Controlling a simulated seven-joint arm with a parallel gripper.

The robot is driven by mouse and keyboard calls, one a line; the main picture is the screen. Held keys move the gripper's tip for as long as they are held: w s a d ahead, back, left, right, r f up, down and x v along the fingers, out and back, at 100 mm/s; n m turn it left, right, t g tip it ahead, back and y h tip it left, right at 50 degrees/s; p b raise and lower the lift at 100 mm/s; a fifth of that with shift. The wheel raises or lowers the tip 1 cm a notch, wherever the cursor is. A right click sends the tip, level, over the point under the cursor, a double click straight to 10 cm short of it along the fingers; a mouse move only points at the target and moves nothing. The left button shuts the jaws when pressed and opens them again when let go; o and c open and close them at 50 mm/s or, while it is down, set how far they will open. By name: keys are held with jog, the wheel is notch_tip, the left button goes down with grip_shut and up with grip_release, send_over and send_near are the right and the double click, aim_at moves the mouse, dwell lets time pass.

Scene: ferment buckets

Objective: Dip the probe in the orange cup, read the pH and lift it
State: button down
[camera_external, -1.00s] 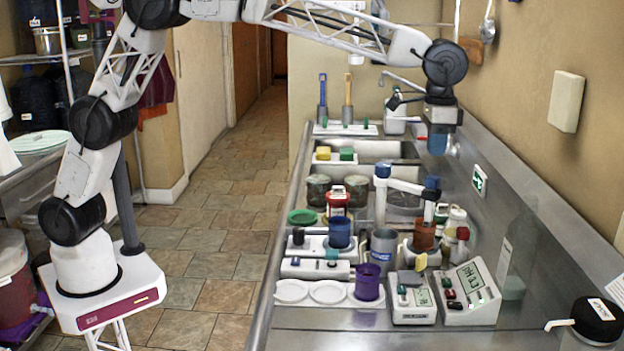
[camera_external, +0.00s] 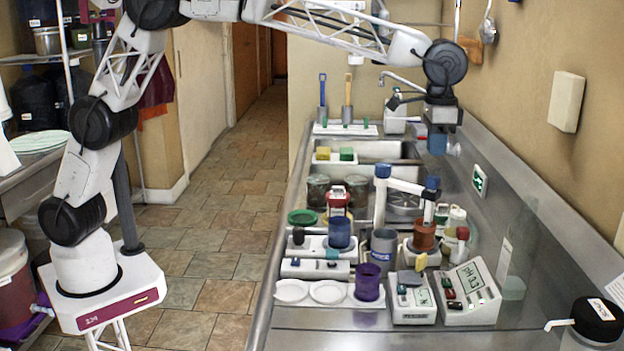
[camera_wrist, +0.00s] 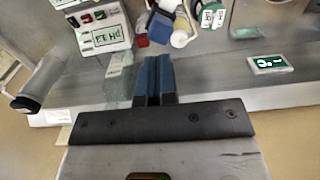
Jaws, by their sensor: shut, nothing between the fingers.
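The orange cup (camera_external: 424,234) stands on the right part of the steel counter. The white probe (camera_external: 429,211) with a blue cap (camera_external: 432,183) hangs from the arm of a white stand (camera_external: 381,200), and its lower end reaches down to the cup. I cannot tell how deep the tip sits. The pH meter (camera_external: 470,292) stands in front of the cup, its screen seeming to read pH 3.3; it also shows in the wrist view (camera_wrist: 103,30). My gripper (camera_external: 438,145) is shut and empty, above and behind the probe cap. Its blue fingers show in the wrist view (camera_wrist: 154,80).
A purple cup (camera_external: 367,282), a blue cup (camera_external: 339,233) and a grey cup (camera_external: 383,246) stand left of the orange cup. A smaller meter (camera_external: 413,299) stands in front. The wall bounds the counter on the right.

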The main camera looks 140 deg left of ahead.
aim_at(433, 177)
jog(key=c, duration=1.8)
grip_release()
jog(key=shift+c, duration=0.2)
jog(key=o, duration=1)
jog(key=shift+m, duration=0.7)
jog(key=m, duration=0.5)
jog(key=shift+r+m, duration=0.3)
jog(key=shift+f, duration=0.1)
jog(key=shift+f, duration=3.85)
jog(key=shift+r, duration=0.1)
grip_shut()
